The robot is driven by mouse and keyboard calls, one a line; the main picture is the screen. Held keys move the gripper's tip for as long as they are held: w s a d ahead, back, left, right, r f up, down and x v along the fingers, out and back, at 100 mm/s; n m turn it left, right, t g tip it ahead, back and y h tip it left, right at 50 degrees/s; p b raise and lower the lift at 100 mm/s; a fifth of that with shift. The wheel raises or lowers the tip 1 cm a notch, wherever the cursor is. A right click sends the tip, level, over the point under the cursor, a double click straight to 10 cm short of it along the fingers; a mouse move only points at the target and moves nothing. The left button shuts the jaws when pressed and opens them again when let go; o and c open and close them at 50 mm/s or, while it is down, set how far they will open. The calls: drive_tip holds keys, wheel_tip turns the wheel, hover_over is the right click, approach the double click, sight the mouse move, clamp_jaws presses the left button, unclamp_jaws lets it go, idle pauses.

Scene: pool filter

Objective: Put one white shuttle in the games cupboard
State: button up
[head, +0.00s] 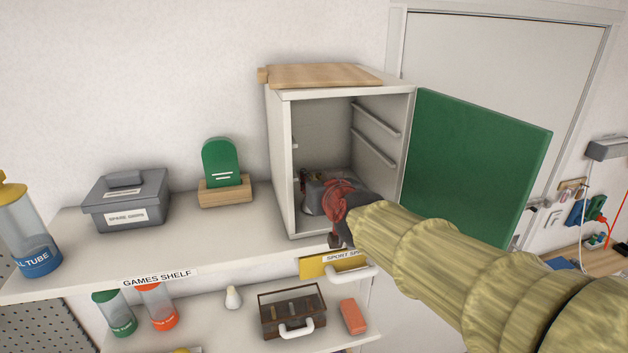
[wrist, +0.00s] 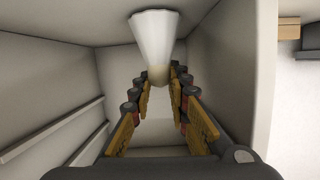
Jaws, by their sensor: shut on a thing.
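The games cupboard (head: 278,150) is a pale box on the shelf, its green door (head: 482,165) swung wide open to the right. My gripper (head: 322,190) reaches through the cupboard's open front, low inside. In the wrist view, my gripper (wrist: 163,88) is shut on a white shuttle (wrist: 153,38), with its narrow end between the fingertips and its wide skirt beyond them. Pale cupboard walls surround it. The held shuttle is hidden in the head view, and I cannot tell whether it touches the cupboard floor. Another white shuttle-like piece (head: 233,298) stands on the lower shelf.
A grey lidded box (head: 126,203), a green board in a wooden block (head: 224,192) and a clear tube (head: 28,235) stand left of the cupboard. A wooden board (head: 325,76) lies on top. Rails (head: 374,150) line the cupboard's right inner wall.

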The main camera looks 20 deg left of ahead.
drive_tip(key=o, duration=0.9)
drive_tip(key=shift+o, duration=0.5)
drive_tip(key=o, duration=0.4)
drive_tip(key=shift+o, duration=0.4)
drive_tip(key=shift+s, duration=0.1)
drive_tip(key=f+p+v, duration=0.1)
drive_tip(key=p+v, duration=0.1)
drive_tip(key=v, duration=0.7)
drive_tip(key=shift+s+d+f, duration=0.25)
drive_tip(key=shift+s+d, duration=0.15)
drive_tip(key=shift+s, duration=0.1)
